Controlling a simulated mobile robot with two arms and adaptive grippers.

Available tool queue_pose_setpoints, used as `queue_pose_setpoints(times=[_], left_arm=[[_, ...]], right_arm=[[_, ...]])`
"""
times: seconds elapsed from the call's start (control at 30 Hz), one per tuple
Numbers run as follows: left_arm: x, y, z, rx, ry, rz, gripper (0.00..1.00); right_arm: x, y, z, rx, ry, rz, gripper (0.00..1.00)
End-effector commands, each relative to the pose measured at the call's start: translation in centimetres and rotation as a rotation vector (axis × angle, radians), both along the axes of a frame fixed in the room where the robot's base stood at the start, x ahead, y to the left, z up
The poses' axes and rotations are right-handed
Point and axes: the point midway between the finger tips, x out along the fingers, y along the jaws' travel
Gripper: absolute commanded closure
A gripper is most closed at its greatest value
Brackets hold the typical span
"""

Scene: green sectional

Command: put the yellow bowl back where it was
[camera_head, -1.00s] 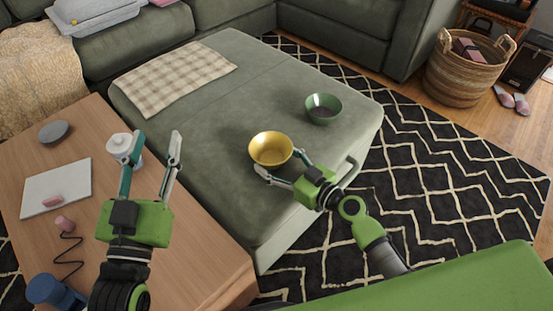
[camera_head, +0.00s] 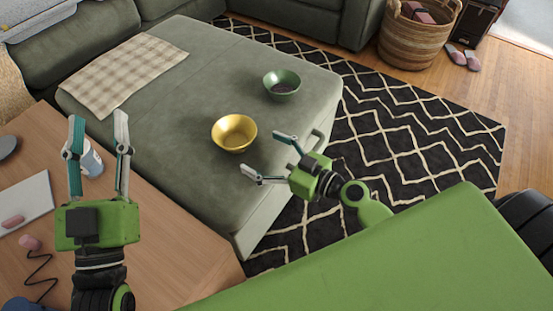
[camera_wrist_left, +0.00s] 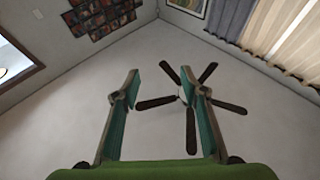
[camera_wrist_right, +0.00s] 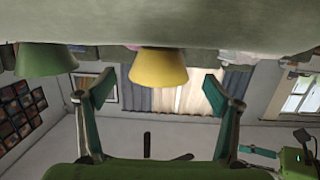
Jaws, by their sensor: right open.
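The yellow bowl (camera_head: 234,133) sits upright on the green ottoman (camera_head: 200,85), near its front right part. It also shows in the right wrist view (camera_wrist_right: 158,68), ahead of the open fingers and apart from them. My right gripper (camera_head: 262,157) is open and empty, just right of and nearer than the bowl. The right wrist view appears upside down. My left gripper (camera_head: 98,140) is open and empty, pointing up over the wooden table; its wrist view shows only ceiling, walls and a fan between the fingers (camera_wrist_left: 160,95).
A green bowl (camera_head: 282,85) with dark contents stands behind and right of the yellow bowl. A checked cloth (camera_head: 125,75) lies at the ottoman's far left. The wooden table (camera_head: 150,235) holds a white jar (camera_head: 91,162) and a white board (camera_head: 22,205). A woven basket (camera_head: 415,38) stands beyond the patterned rug.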

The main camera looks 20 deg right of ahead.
Motion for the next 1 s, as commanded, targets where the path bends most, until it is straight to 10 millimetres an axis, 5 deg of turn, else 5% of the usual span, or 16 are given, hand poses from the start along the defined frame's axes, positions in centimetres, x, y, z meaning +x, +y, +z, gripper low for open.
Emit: queue_pose_setpoints(times=[0.3, 0.63, 0.77, 1.0], left_arm=[[-2.6, 0.2, 4.2, -0.065, -0.229, -0.012, 0.60], [-3.3, 0.3, 5.1, -0.079, -0.279, -0.014, 0.60], [-3.3, 0.3, 5.1, -0.079, -0.278, -0.014, 0.60], [-3.3, 0.3, 5.1, -0.079, -0.277, -0.014, 0.60]], right_arm=[[-3.1, -1.8, 0.4, -0.001, 0.002, 0.002, 0.17], [-2.8, -1.5, 2.3, 0.002, -0.032, -0.059, 0.17], [-1.8, -0.9, 5.7, 0.026, -0.107, -0.148, 0.17], [-1.8, 0.3, 16.0, 0.140, -0.356, -0.279, 0.17]])
